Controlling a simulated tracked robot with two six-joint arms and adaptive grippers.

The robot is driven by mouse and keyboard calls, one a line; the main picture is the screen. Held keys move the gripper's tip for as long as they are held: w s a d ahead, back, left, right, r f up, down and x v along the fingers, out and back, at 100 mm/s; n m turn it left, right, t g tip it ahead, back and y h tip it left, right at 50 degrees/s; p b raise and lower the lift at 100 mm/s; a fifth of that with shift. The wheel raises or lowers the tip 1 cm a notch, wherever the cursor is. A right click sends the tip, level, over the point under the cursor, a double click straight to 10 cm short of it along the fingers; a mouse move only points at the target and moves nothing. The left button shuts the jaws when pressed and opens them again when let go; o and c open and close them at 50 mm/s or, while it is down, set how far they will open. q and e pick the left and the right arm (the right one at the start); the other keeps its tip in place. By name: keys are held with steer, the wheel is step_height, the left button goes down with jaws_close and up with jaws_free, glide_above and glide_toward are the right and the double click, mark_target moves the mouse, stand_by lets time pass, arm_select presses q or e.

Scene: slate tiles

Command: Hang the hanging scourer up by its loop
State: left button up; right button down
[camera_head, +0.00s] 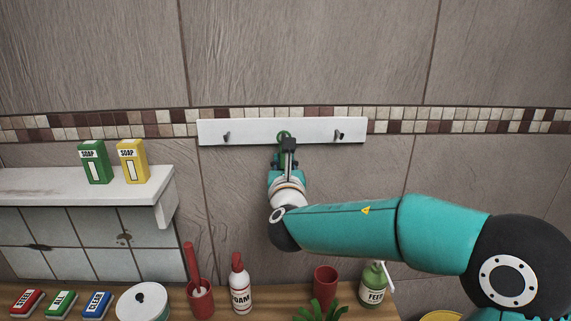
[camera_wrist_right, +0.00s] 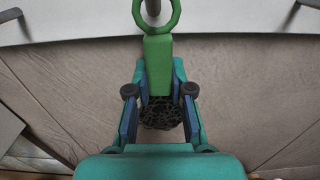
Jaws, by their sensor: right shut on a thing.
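The hanging scourer is green with a ring loop at its top and a dark mesh pad below. Its loop (camera_head: 284,135) is in front of the middle of the white hook rail (camera_head: 255,131); its green body (camera_wrist_right: 158,62) shows in the right wrist view. A grey peg (camera_wrist_right: 153,7) shows inside the ring there; I cannot tell whether it passes through. My right gripper (camera_head: 288,150) is shut on the scourer below the loop, and its fingers (camera_wrist_right: 160,92) sit either side of the body. My left gripper is not in view.
The rail has a left hook (camera_head: 227,136) and a right hook (camera_head: 339,135). A shelf (camera_head: 70,187) at left holds two soap boxes. The wall right of the rail is clear.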

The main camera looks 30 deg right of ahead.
steer(key=c, duration=1)
jaws_free()
steer(key=shift+o, duration=0.2)
steer(key=v, duration=1.2)
steer(key=shift+s+d+f, duration=0.1)
